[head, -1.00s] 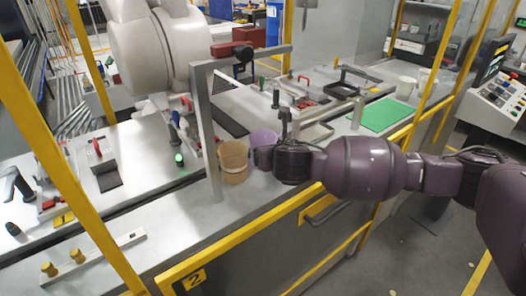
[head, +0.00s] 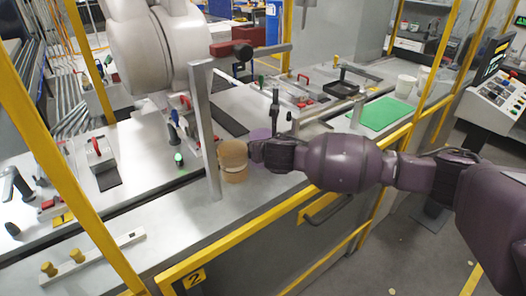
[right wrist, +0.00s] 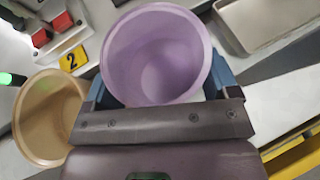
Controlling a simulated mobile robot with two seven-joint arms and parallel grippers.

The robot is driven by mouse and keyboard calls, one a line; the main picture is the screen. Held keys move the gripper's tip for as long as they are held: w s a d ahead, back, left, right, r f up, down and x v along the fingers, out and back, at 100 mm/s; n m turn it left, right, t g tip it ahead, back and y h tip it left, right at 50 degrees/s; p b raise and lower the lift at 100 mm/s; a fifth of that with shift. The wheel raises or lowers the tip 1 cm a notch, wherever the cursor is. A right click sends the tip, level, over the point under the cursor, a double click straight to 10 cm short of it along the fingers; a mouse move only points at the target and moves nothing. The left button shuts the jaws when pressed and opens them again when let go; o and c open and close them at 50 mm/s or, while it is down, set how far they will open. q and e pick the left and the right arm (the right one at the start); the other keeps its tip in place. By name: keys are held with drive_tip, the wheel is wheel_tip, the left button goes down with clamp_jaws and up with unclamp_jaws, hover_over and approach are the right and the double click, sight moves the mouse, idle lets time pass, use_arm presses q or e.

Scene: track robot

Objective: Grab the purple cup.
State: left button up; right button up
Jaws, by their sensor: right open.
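The purple cup (right wrist: 158,55) stands upright with its open mouth toward the camera in the right wrist view. In the head view only its upper part (head: 261,133) shows behind my right gripper (head: 256,151). In the right wrist view the blue-tipped fingers of my right gripper (right wrist: 160,80) are open, one on each side of the cup. I cannot tell whether they touch it. My left gripper is in neither view.
A tan cup (head: 233,163) stands close to the left of my right gripper, next to a grey metal post (head: 208,140). A metal tray (right wrist: 262,20) lies to the cup's right in the wrist view. A yellow rail (head: 240,238) runs along the bench front.

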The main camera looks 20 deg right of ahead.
drive_tip(key=shift+c, duration=0.3)
drive_tip(key=c, duration=0.5)
drive_tip(key=shift+r, duration=0.1)
